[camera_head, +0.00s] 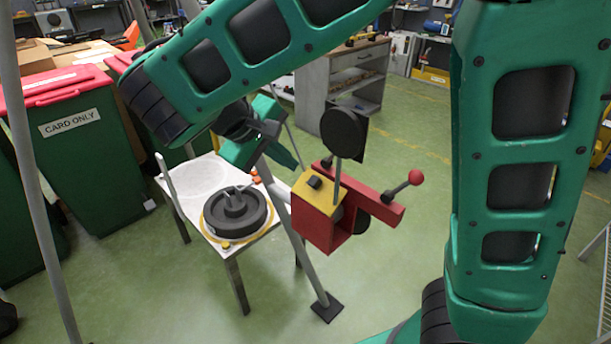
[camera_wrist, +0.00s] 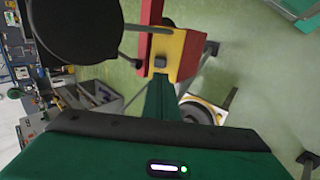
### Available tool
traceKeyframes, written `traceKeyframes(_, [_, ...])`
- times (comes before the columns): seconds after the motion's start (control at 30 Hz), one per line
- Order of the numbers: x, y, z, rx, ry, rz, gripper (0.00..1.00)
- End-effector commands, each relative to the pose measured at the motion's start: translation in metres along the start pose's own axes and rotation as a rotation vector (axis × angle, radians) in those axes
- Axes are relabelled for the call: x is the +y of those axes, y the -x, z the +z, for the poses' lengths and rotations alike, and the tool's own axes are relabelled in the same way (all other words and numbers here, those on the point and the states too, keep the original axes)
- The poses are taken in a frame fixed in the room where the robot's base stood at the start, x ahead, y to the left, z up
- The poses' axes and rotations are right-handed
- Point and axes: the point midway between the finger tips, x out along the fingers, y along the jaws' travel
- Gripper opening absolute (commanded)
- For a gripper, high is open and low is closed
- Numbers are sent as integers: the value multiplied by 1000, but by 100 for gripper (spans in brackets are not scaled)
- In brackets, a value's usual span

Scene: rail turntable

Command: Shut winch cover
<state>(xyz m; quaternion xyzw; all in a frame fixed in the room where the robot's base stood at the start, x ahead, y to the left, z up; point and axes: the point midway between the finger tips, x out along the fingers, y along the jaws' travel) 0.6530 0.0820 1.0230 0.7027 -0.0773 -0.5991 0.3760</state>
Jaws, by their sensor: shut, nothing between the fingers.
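A red box (camera_head: 320,232) is fixed to a slanting grey post. A yellow panel (camera_head: 327,200) with a small black knob (camera_head: 314,183) lies on its top; I take this panel as the winch cover. The panel also shows in the wrist view (camera_wrist: 190,57), with its black knob (camera_wrist: 160,61). I cannot tell whether the panel sits fully flush. My green gripper (camera_head: 290,158) is up and left of the box in the head view. In the wrist view its shut, empty fingers (camera_wrist: 160,92) point toward the panel, close to the knob; contact cannot be told.
A red lever (camera_head: 415,178) and a dark disc on a rod (camera_head: 344,132) stick out by the box; the disc looms in the wrist view (camera_wrist: 75,30). A white table (camera_head: 185,181) bears a black wheel (camera_head: 235,212). Green floor is clear at the front.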

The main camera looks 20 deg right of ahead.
Motion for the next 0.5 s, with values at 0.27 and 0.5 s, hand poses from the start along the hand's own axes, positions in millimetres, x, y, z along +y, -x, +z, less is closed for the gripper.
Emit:
traceKeyframes(0.27, [0, -54, 1, -5, 0, 1, 0])
traceKeyframes(0.5, [0, -87, 1, -2, 0, 0, 0])
